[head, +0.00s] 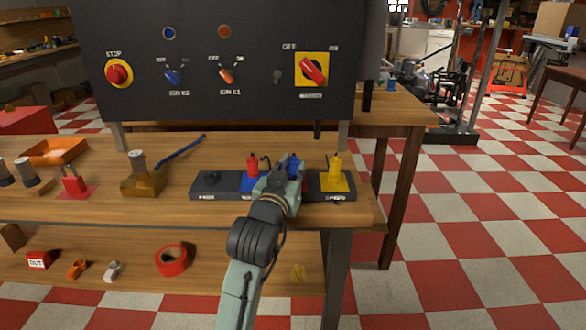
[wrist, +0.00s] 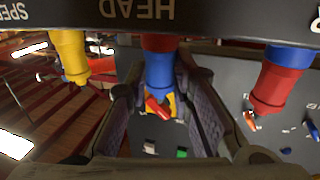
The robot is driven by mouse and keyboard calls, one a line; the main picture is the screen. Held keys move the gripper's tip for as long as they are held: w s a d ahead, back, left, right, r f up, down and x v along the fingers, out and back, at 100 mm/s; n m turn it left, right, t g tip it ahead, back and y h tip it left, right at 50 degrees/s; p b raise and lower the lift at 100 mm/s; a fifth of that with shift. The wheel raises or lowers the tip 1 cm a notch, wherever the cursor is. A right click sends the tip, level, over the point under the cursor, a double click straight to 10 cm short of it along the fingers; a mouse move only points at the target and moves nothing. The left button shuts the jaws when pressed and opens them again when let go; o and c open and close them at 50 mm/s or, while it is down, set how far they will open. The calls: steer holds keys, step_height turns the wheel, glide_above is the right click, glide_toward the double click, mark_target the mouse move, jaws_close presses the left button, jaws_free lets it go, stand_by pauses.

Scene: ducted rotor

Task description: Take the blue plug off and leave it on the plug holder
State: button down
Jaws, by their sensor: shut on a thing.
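The blue plug (wrist: 160,70) stands in the middle of the wrist view, against a red base (wrist: 160,43) on the dark strip at the word HEAD. My gripper (wrist: 165,105) has a finger on each side of the blue plug and is shut on it. In the head view my gripper (head: 290,172) comes from the front onto the dark strip (head: 228,189), and the blue plug (head: 294,162) is mostly hidden behind it.
A red plug (head: 252,166) on a blue base stands close left of my gripper, a yellow plug (head: 335,168) close right. The control panel (head: 215,90) rises behind the strip. A brass block (head: 141,183) with a blue-handled tool stands farther left on the bench.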

steer(key=shift+r, duration=0.55)
steer(key=shift+s+a+r, duration=0.1)
steer(key=shift+s+r, duration=0.15)
steer(key=shift+r, duration=0.4)
steer(key=shift+s+r, duration=0.2)
steer(key=shift+r, duration=0.4)
steer(key=r+b+v, duration=0.1)
steer(key=b+v, duration=1)
steer(key=v, duration=0.4)
steer(key=shift+r, duration=0.25)
